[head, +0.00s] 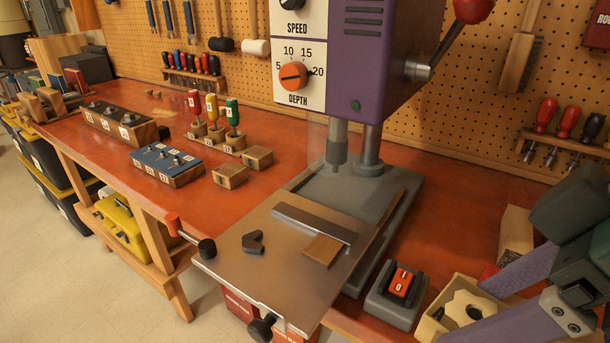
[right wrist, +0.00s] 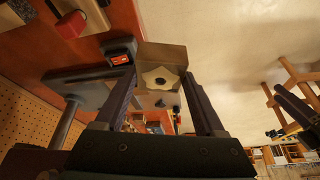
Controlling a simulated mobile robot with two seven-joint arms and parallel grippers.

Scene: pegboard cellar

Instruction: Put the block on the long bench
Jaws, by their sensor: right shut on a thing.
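The wooden block (head: 447,292) has a pale star-shaped face with a dark hole. It is at the lower right of the head view. My right gripper (head: 470,311) is shut on it, one finger on each side. In the right wrist view the block (right wrist: 163,56) sits between the fingertips of my right gripper (right wrist: 162,85). The long bench (head: 295,166) has an orange-red top and runs along the pegboard wall. The gap between block and bench is hard to judge.
A purple drill press (head: 377,60) stands on the bench; its plate (head: 285,265) carries a small wood piece (head: 323,249). A switch box (head: 398,295) is just left of the block. Screwdriver stands (head: 213,135) and a blue-topped block (head: 166,166) stand farther left.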

